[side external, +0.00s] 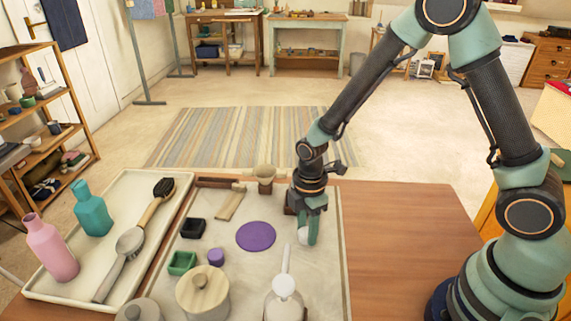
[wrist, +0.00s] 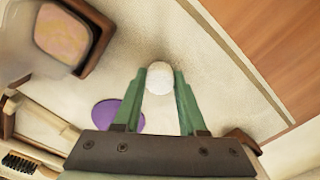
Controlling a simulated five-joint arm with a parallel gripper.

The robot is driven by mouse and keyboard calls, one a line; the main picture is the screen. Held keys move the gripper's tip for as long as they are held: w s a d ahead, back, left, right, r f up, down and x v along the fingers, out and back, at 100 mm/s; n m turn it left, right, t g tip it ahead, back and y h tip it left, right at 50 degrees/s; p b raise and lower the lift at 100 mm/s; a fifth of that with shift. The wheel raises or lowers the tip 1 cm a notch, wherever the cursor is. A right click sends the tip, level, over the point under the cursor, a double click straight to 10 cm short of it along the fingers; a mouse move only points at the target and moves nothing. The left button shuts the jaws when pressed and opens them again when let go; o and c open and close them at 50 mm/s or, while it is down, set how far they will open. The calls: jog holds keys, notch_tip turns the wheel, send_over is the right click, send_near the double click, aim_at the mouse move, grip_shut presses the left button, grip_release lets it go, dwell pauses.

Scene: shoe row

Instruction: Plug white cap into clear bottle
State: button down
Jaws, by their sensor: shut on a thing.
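My gripper (side external: 307,241) points down over the pale mat, with its green fingers shut on a round white cap (wrist: 159,77). In the wrist view the cap sits between the two fingertips (wrist: 160,92). It shows in the side view as a small white patch (side external: 303,236), mostly behind a finger. A pale bottle-like thing (side external: 284,308) with a white top stands at the near edge, cut off by the frame. I cannot tell whether it is the clear bottle. A blurred, see-through shape (wrist: 22,45) fills the wrist view's upper left; I cannot identify it surely.
A purple disc (side external: 256,236) lies left of my gripper. A wooden-lidded pot (side external: 203,295), a green box (side external: 182,263) and a black box (side external: 193,228) stand on the mat. A tray (side external: 112,283) holds pink and teal bottles. The brown table (side external: 405,235) to the right is bare.

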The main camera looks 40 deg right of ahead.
aim_at(306, 231)
notch_tip(306, 231, up, 19)
jog(key=w+d+f, duration=0.3)
jog(key=w+d, duration=0.3)
jog(key=w, duration=0.3)
jog(key=shift+w+d, duration=0.15)
jog(key=shift+d, duration=0.05)
jog(key=shift+f, duration=0.15)
jog(key=shift+f, duration=2.45)
jog(key=shift+f, duration=0.9)
dwell(1.8)
jog(key=shift+c, duration=1.9)
grip_release()
jog(key=shift+c, duration=0.4)
